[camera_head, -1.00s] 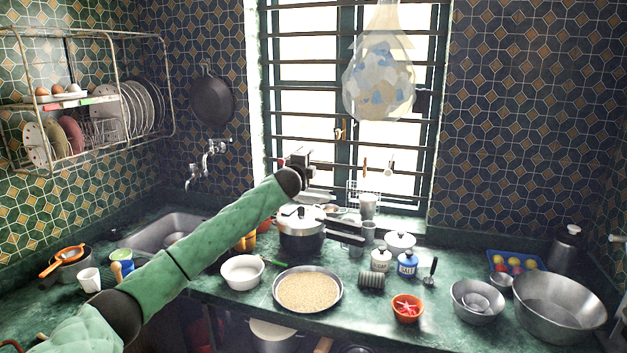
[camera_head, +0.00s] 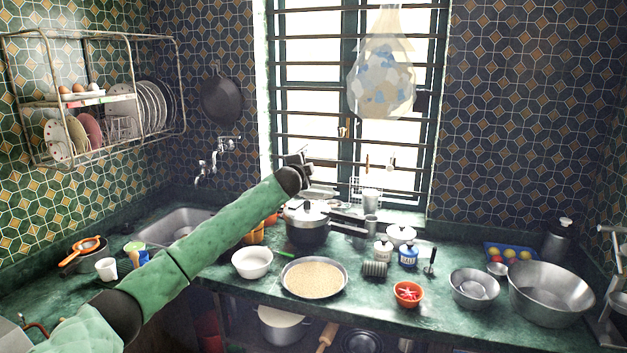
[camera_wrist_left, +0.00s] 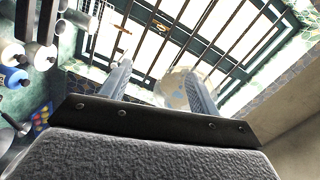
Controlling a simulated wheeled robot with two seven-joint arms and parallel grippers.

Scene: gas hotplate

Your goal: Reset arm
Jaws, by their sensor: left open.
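My left arm reaches up from the lower left in the head view, with its left gripper (camera_head: 303,157) raised in front of the barred window (camera_head: 318,120). The gripper is above the counter and apart from the dark pot (camera_head: 307,231) below it. In the left wrist view, the two fingers (camera_wrist_left: 160,85) stand well apart with nothing between them. Window bars show beyond them. My right gripper is in neither view.
The green counter (camera_head: 240,300) holds a white bowl (camera_head: 252,262), a pan of grain (camera_head: 314,279), an orange bowl (camera_head: 408,294) and a large metal basin (camera_head: 548,293). A dish rack (camera_head: 100,100) hangs left. A bag (camera_head: 383,80) hangs before the window.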

